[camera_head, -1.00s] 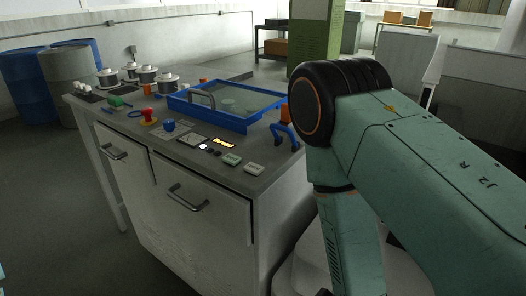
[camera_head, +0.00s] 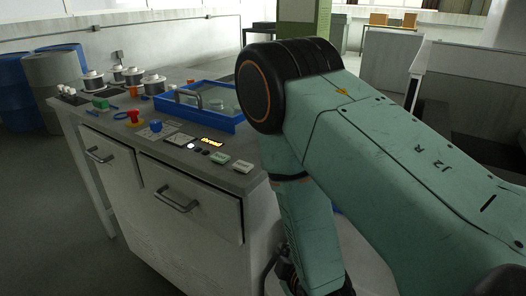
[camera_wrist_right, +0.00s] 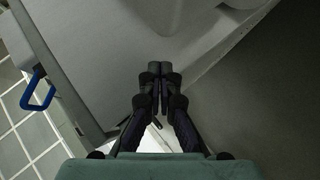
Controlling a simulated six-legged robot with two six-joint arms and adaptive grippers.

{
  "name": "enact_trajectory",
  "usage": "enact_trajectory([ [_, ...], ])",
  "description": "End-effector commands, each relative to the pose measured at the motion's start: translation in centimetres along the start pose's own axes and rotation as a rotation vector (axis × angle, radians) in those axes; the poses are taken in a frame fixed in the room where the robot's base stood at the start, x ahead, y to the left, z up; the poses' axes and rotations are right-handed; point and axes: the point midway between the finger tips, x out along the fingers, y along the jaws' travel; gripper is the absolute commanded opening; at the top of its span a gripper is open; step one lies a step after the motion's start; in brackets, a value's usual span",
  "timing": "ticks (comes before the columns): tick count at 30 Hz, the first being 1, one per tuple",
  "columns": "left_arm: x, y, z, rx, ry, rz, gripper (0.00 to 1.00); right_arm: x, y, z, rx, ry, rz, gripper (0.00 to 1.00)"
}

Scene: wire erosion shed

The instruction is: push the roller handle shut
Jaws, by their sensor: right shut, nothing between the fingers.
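A blue looped handle (camera_wrist_right: 39,90) shows at the left of the right wrist view, beside a grey panel edge; it may be the roller handle, but I cannot tell for sure. In the head view my right arm covers the right end of the bench, where a blue handle stood earlier. My right gripper (camera_wrist_right: 160,72) is shut and empty, with its fingertips together, apart from the blue handle and to its right. Its fingertips are hidden in the head view. My left gripper is not in view.
The bench (camera_head: 150,225) has drawers with metal handles. On top are a blue-framed tray (camera_head: 227,125), a red knob (camera_head: 134,116), a lit display (camera_head: 212,142) and several lidded pots. Barrels (camera_head: 57,88) stand behind at left. The floor at left is clear.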

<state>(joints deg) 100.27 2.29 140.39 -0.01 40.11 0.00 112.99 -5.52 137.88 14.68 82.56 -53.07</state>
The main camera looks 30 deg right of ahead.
Motion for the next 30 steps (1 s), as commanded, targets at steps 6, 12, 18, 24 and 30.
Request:
enact_trajectory([
  [6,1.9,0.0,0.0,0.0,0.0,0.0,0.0,0.5,5.9,-4.2,-0.281,0.108,0.299,0.0],
  [12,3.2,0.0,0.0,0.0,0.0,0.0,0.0,-1.3,11.2,-8.2,-0.555,0.131,0.618,0.0],
  [18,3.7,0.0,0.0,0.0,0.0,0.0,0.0,-3.0,13.6,-10.1,-0.686,0.11,0.782,0.0],
  [24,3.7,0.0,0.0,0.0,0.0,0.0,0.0,-3.3,14.0,-10.3,-0.706,0.103,0.806,0.0],
  [30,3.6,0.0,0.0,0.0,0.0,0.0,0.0,-3.2,13.9,-10.3,-0.704,0.104,0.803,0.0],
])
